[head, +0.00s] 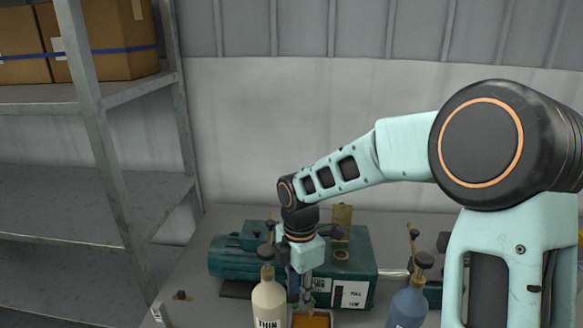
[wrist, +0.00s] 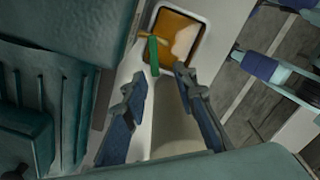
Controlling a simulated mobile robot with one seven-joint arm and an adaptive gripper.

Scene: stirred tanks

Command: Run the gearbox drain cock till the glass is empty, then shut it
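The green gearbox (head: 357,270) stands on the bench, with a white plate marked FULL and LOW (head: 350,294) on its front. I cannot make out the level in the glass. In the wrist view the drain cock's green lever (wrist: 154,56) lies just beyond my fingertips, near a small yellow-brass part. A pale tray (wrist: 162,12) holding amber oil (wrist: 172,28) sits below it; the tray's oil also shows at the bottom of the head view (head: 312,321). My gripper (wrist: 160,80) is open, its two blue fingers apart with nothing between them. Whether oil is flowing is unclear.
A cream bottle (head: 268,303) with a dark cap, lettered THIN, stands in front of the gearbox, close to my gripper. A blue-grey bottle (head: 407,307) stands to the right. Metal shelving (head: 110,180) with cardboard boxes (head: 110,40) rises at the left.

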